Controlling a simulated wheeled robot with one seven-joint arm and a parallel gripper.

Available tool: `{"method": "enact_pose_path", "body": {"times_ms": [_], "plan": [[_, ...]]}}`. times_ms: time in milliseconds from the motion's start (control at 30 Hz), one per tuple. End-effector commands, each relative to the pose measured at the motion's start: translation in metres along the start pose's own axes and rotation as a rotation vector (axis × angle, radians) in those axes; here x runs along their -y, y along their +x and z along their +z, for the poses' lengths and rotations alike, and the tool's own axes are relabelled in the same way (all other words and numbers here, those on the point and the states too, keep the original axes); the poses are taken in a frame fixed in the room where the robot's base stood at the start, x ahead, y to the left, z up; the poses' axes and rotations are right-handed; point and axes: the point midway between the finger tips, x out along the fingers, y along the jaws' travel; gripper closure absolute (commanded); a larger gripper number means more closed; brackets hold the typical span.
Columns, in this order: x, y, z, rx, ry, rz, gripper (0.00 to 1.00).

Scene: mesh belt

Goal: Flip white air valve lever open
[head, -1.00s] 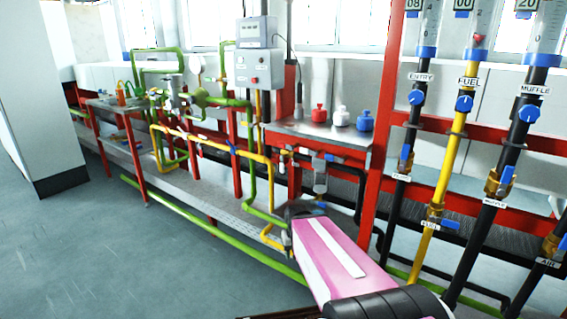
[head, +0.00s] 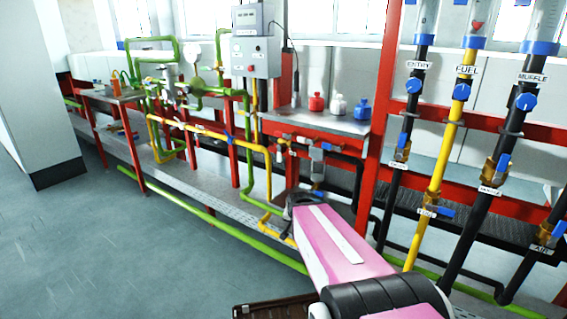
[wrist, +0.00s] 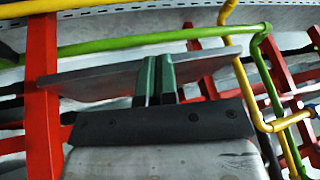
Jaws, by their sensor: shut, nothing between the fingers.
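My gripper's two green fingers (wrist: 156,78) are together and empty in the wrist view, apart from the pipes. In the head view, my pink arm reaches toward the rig's lower front and its gripper end is hard to make out.
Red posts and green and yellow pipes (head: 258,150) crowd the rig. Red, white and blue bottles (head: 338,104) stand on the shelf. Vertical flow tubes with blue valves (head: 462,92) rise at right. The grey floor (head: 90,245) is clear at left.

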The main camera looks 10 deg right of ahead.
Motion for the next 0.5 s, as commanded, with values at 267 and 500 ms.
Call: {"method": "enact_pose_path", "body": {"times_ms": [267, 500], "plan": [[0.015, -0.017, -0.066, -0.320, 0.406, -0.226, 1.00], [0.029, -0.050, -0.113, -0.496, 0.712, -0.545, 1.00]]}}
